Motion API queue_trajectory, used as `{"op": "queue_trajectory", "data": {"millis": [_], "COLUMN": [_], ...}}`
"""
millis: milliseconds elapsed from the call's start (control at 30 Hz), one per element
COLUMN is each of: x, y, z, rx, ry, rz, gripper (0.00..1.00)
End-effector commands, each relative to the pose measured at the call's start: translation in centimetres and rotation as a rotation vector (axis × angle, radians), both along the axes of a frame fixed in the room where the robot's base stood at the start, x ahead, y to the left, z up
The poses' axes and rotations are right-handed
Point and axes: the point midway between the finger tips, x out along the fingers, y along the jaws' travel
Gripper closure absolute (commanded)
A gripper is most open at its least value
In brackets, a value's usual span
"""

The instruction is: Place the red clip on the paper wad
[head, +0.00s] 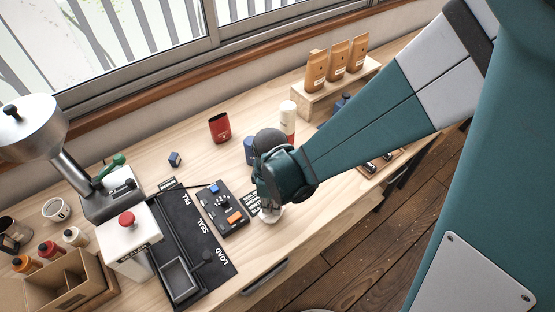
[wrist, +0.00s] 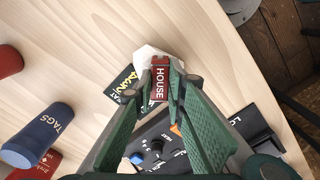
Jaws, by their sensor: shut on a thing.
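The red clip (wrist: 160,79), marked HOUSE, is between my fingertips in the wrist view. My gripper (wrist: 161,92) is shut on it. The white paper wad (wrist: 146,56) shows just behind and around the clip's far end. I cannot tell whether the clip touches the wad or is held just above it. In the head view the wad (head: 270,216) sits on the table right below my gripper (head: 268,203), partly covered by it. The clip is hidden there by my gripper.
A black printed card (wrist: 122,86) lies beside the wad. A control box with knobs (head: 223,209) and the black FILL-SEAL-LOAD mat (head: 205,250) are to the left. A blue TAGS cup (wrist: 45,132) and a red tin (head: 219,127) stand behind. The table's front edge is near.

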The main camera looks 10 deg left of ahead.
Motion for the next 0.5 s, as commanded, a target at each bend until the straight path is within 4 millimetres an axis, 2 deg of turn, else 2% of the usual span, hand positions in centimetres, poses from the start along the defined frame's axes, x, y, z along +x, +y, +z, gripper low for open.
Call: {"op": "queue_trajectory", "data": {"millis": [500], "x": [0.00], "y": [0.00], "z": [-0.52], "rx": [0.000], "ry": [0.000], "rz": [0.000], "gripper": [0.91]}}
